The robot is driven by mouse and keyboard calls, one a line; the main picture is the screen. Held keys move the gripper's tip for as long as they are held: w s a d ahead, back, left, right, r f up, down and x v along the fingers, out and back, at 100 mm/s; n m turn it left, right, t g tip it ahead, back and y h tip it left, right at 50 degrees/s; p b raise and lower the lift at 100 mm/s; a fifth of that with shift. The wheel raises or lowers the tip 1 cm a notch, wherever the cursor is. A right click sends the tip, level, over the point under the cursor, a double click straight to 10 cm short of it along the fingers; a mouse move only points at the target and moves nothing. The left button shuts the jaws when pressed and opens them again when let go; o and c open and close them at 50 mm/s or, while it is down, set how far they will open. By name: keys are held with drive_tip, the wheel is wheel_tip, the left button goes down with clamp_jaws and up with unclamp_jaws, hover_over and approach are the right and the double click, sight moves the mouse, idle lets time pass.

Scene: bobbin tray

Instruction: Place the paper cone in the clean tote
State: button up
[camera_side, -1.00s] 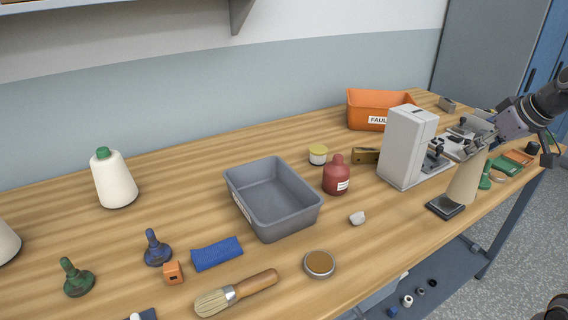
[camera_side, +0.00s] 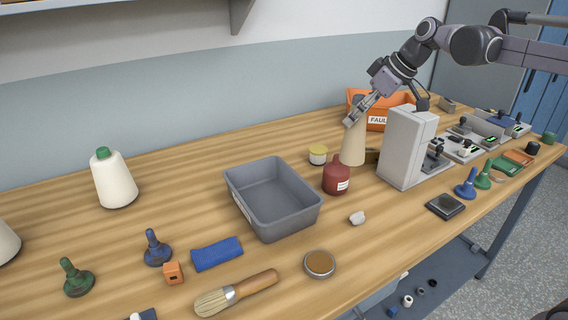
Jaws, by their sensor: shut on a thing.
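The tan paper cone (camera_side: 354,138) is held upright in my gripper (camera_side: 357,108), which is shut on its upper end. The cone appears behind the dark red bottle and left of the grey machine; whether its base touches the table is hard to tell.
The dark red bottle (camera_side: 337,176) and a yellow-lidded jar (camera_side: 318,155) stand between cone and tote. The grey machine (camera_side: 407,148) is close on the right. A white lump (camera_side: 357,218), a round tin (camera_side: 319,264) and a brush (camera_side: 237,292) lie in front.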

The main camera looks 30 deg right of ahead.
drive_tip(key=w+a+f, duration=0.2)
drive_tip(key=a+f, duration=0.2)
drive_tip(key=a, duration=0.2)
drive_tip(key=w+a+f+n, duration=0.1)
drive_tip(key=w+a+f, duration=0.2)
drive_tip(key=a, duration=0.4)
drive_tip(key=w+a+f+n+y, duration=0.1)
drive_tip(key=w+a+f, duration=0.1)
drive_tip(key=a+f, duration=0.3)
drive_tip(key=shift+w+a+f+g, duration=0.15)
drive_tip(key=shift+w+a+g, duration=0.15)
drive_tip(key=shift+a, duration=0.4)
drive_tip(key=shift+f, duration=0.15)
drive_tip(key=o, duration=1.1)
